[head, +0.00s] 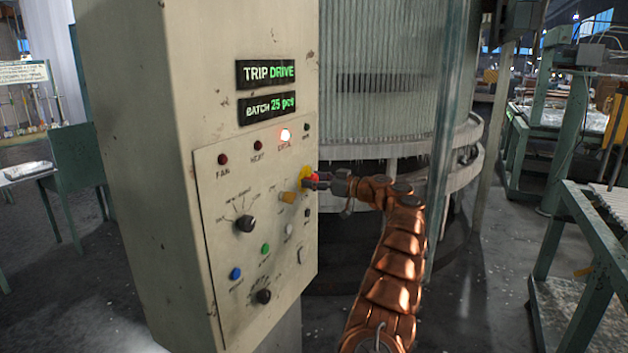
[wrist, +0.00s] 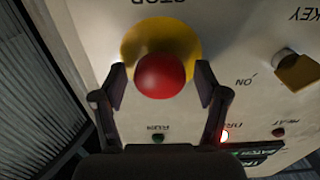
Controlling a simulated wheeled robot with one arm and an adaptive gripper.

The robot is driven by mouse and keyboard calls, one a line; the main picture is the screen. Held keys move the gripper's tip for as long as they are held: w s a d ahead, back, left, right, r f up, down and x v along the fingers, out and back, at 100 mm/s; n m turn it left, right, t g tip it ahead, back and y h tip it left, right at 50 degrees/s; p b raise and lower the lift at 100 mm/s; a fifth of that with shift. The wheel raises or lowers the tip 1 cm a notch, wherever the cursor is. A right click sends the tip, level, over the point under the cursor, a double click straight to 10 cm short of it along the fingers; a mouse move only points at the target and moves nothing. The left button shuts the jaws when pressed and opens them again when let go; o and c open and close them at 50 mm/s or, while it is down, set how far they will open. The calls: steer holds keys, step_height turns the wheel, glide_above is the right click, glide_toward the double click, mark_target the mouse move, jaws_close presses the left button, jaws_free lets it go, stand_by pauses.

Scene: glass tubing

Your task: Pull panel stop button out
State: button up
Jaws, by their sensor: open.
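The panel stop button is a red mushroom head (wrist: 160,76) on a yellow round base (wrist: 160,40). In the wrist view it sits between the two fingers of my open gripper (wrist: 160,85), with a gap visible on each side. In the head view the yellow base (head: 305,176) shows on the right part of the control panel (head: 215,265), with the red head (head: 313,177) partly hidden by my gripper (head: 322,180). The gripper reaches the button from the right.
A key switch (head: 288,197) is just left of the button; it also shows in the wrist view (wrist: 297,72). A lit lamp (head: 285,135) is above, below displays reading "TRIP DRIVE" (head: 266,73) and "BATCH 25 pcs" (head: 267,107). Knobs and coloured buttons lie lower. A ribbed glass cylinder (head: 400,110) stands behind.

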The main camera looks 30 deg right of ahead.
jaws_close()
stand_by(0.4)
